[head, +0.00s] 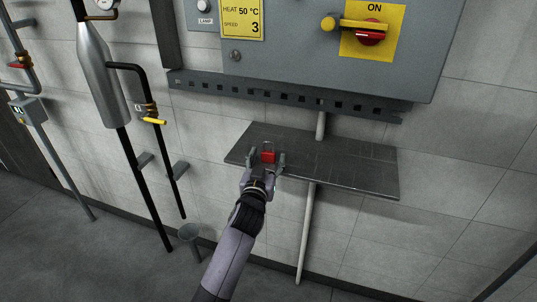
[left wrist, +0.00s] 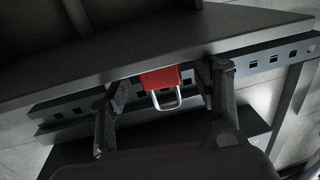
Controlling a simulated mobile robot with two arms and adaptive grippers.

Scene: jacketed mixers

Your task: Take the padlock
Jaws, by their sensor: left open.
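The red padlock (head: 268,157) with a metal shackle stands on the dark shelf (head: 345,168), near its left part. My left gripper (head: 266,160) reaches it from the front edge, with one finger on each side. In the left wrist view, which looks upside down, the red padlock (left wrist: 162,79) is between the fingers of my left gripper (left wrist: 165,84), its shackle pointing down in the picture. Gaps show between the padlock and both fingers, so the gripper is open around it. My right gripper is not in view.
A slotted rail (head: 285,95) runs along the wall above the shelf, under a grey control box (head: 290,55) with a yellow-handled red switch (head: 369,32). The shelf's right part is bare.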

